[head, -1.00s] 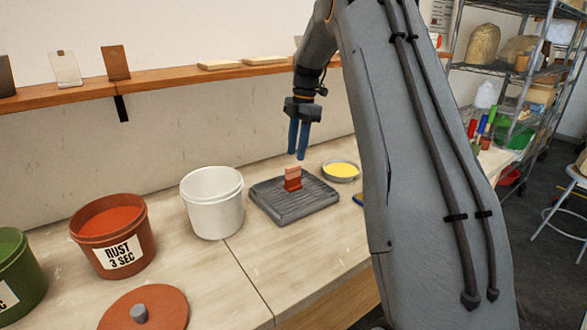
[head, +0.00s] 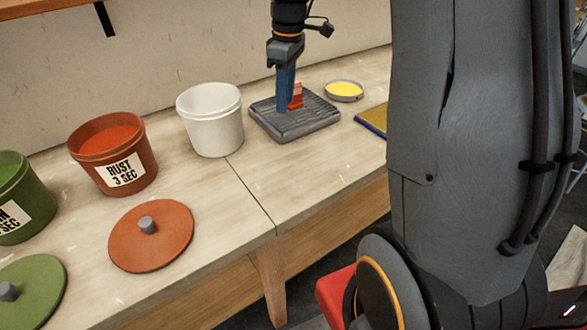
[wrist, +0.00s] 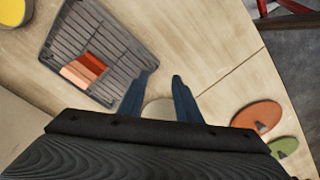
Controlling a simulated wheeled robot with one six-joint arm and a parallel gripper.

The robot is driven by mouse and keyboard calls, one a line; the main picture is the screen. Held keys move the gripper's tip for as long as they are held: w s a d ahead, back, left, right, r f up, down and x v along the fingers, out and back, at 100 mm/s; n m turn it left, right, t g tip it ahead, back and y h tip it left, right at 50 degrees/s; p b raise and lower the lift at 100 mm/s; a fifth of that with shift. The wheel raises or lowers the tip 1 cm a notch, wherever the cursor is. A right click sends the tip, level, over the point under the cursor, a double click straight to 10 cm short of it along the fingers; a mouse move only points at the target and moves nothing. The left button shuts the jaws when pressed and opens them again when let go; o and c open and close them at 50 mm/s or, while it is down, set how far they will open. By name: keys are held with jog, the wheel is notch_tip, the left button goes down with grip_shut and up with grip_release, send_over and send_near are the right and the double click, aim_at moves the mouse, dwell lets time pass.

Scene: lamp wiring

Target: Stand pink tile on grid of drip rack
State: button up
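The pink tile (head: 297,94) stands on the grid of the dark grey drip rack (head: 306,123), with a pale pink upper part and a rust-red lower part. In the wrist view the tile (wrist: 84,70) shows in pink and rust bands on the ribbed rack (wrist: 110,35). My gripper (head: 284,106) hangs just left of the tile in the head view, its blue fingers overlapping the rack. In the wrist view my gripper (wrist: 162,76) has its fingers apart with nothing held, right of the tile. The tile's lower edge is partly hidden by the fingers in the head view.
A white bucket (head: 212,125) stands left of the rack, and a rust bucket (head: 118,160) farther left. A yellow dish (head: 343,91) lies behind right. A rust lid (head: 151,236) lies in front on the table. Bare table is clear in front of the rack.

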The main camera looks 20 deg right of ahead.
jog(key=s+a+f+m, duration=0.2)
jog(key=s+m, duration=0.1)
jog(key=s, duration=0.3)
jog(key=s+a+f+m, duration=0.2)
jog(key=s+m, duration=0.1)
jog(key=s, duration=0.4)
jog(key=s+a+f+m, duration=0.2)
jog(key=s+m, duration=0.1)
jog(key=s, duration=0.3)
jog(key=shift+s+a+f+m+t+h, duration=0.15)
jog(key=shift+s+f+m+t+h, duration=0.15)
jog(key=shift+f+t, duration=0.1)
jog(key=shift+r, duration=0.1)
